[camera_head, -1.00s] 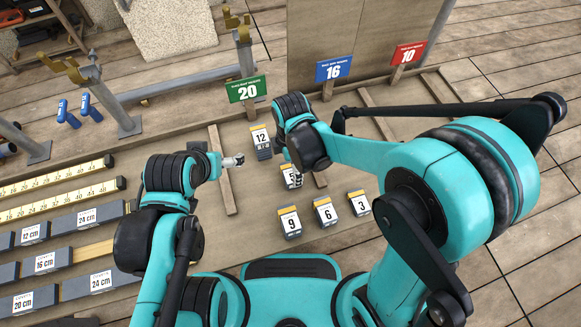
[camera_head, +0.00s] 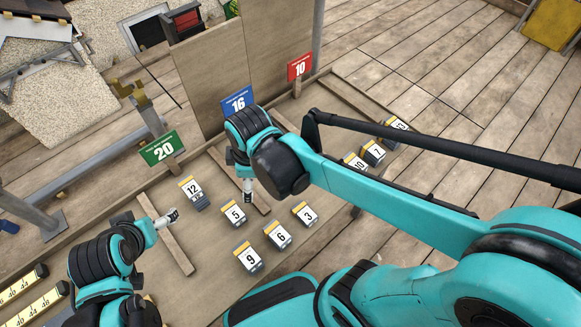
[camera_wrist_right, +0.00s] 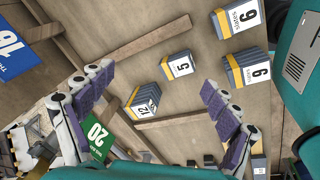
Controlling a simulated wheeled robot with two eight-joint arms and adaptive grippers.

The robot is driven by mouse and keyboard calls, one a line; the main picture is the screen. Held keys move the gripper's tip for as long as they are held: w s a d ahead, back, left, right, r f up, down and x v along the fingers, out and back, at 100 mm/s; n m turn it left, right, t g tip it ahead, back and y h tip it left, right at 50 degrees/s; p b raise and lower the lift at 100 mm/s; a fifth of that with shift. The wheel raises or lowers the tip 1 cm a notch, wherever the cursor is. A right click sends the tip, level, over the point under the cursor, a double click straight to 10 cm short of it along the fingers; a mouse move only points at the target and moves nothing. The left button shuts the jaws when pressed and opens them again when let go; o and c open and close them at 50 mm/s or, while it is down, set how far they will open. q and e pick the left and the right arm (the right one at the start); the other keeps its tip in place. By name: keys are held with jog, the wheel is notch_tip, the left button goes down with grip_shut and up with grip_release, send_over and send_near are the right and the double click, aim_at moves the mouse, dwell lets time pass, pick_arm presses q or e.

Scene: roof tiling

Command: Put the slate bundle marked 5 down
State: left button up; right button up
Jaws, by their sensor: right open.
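The slate bundle marked 5 (camera_head: 234,213) sits on the wooden board between bundle 12 (camera_head: 193,191) and bundle 6 (camera_head: 278,235). The right wrist view shows its label and yellow band clearly (camera_wrist_right: 181,65). My right gripper (camera_head: 248,190) is beside bundle 5, on its far right side in the head view. In the right wrist view its two fingers (camera_wrist_right: 160,82) are spread wide, with nothing between them touching bundle 5. My left gripper (camera_head: 170,217) is left of bundle 12's front, above a wooden batten; its fingers are too small to read.
Bundles 9 (camera_head: 249,257) and 3 (camera_head: 305,212) sit close by. Bundle 10 (camera_head: 356,163), bundle 7 (camera_head: 373,152) and another stand farther right, partly behind my arm. Signs 20 (camera_head: 162,149), 16 (camera_head: 238,104) and 10 (camera_head: 300,67) stand along the back.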

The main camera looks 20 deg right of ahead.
jog(key=s+d+r+m+t, duration=0.3)
jog(key=s+d+m+t, duration=0.1)
jog(key=d+m, duration=0.6)
jog(key=m, duration=0.3)
jog(key=shift+s+d+r+m+t+h, duration=0.2)
jog(key=shift+s+d+m+t+h, duration=0.1)
jog(key=shift+m+t+h, duration=0.1)
